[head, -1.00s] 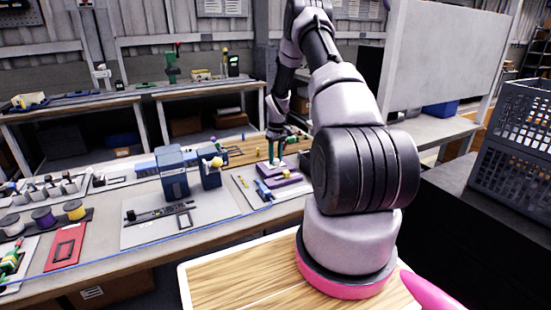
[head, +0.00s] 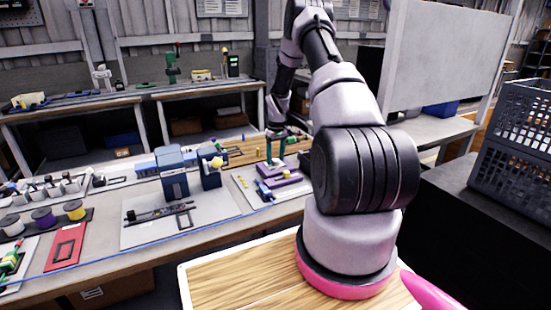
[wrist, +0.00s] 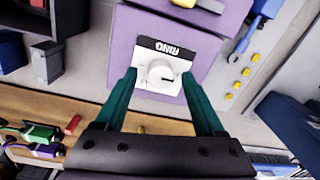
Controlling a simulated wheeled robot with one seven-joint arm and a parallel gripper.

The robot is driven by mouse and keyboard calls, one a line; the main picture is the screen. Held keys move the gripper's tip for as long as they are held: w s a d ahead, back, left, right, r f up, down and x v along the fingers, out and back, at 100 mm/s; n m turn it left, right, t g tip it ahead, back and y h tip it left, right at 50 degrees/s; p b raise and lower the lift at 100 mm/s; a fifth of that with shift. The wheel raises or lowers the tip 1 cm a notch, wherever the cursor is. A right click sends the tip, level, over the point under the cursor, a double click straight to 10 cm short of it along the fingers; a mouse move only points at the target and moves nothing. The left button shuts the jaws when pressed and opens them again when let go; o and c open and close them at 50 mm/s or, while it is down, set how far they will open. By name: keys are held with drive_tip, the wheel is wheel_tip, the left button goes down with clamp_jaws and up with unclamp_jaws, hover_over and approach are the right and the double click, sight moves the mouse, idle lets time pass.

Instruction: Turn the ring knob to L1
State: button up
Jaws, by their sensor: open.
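The ring knob (wrist: 160,73) is a small round white dial on a white plate marked RING (wrist: 166,49), which reads upside down in the wrist view. A dark mark on the knob points roughly right. No L1 label is legible. The plate sits on a purple unit (wrist: 120,58), which also shows in the head view (head: 285,180). My gripper (wrist: 159,75) is open, with one teal finger on each side of the knob. I cannot tell whether the fingers touch it. In the head view my gripper (head: 276,150) points down over the purple unit.
A blue tool (wrist: 257,20) and several yellow bits (wrist: 238,85) lie beside the purple unit. Dark blue machines (head: 172,172) stand to its left in the head view. Spools (head: 75,209) and a red plate (head: 66,246) lie farther left on the bench.

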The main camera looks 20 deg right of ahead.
wheel_tip(320, 180, up, 11)
drive_tip(key=shift+d+f, duration=0.2)
drive_tip(key=shift+d, duration=0.05)
idle(0.4)
wheel_tip(320, 180, up, 14)
drive_tip(key=m+t, duration=0.1)
drive_tip(key=t, duration=0.1)
hover_over(276, 159)
drive_tip(key=s+a, duration=0.4)
drive_tip(key=a, duration=0.1)
drive_tip(key=s+a+r+m+t, duration=0.1)
drive_tip(key=s+a+r, duration=0.25)
drive_tip(key=r, duration=0.25)
drive_tip(key=s+a+r+m, duration=0.1)
drive_tip(key=s+a+r, duration=0.1)
drive_tip(key=s+r, duration=0.35)
drive_tip(key=s+a+r+m+t, duration=0.1)
drive_tip(key=s+a+r, duration=0.1)
drive_tip(key=s, duration=0.6)
drive_tip(key=s+a+r+m+t+y, duration=0.1)
drive_tip(key=s+a+r, duration=0.2)
drive_tip(key=s, duration=0.5)
drive_tip(key=s+a+r+m+t, duration=0.2)
drive_tip(key=s+a+r, duration=0.1)
drive_tip(key=s, duration=0.5)
drive_tip(key=shift+a+r+y, duration=0.15)
drive_tip(key=shift+a+y, duration=0.05)
drive_tip(key=shift+y, duration=0.1)
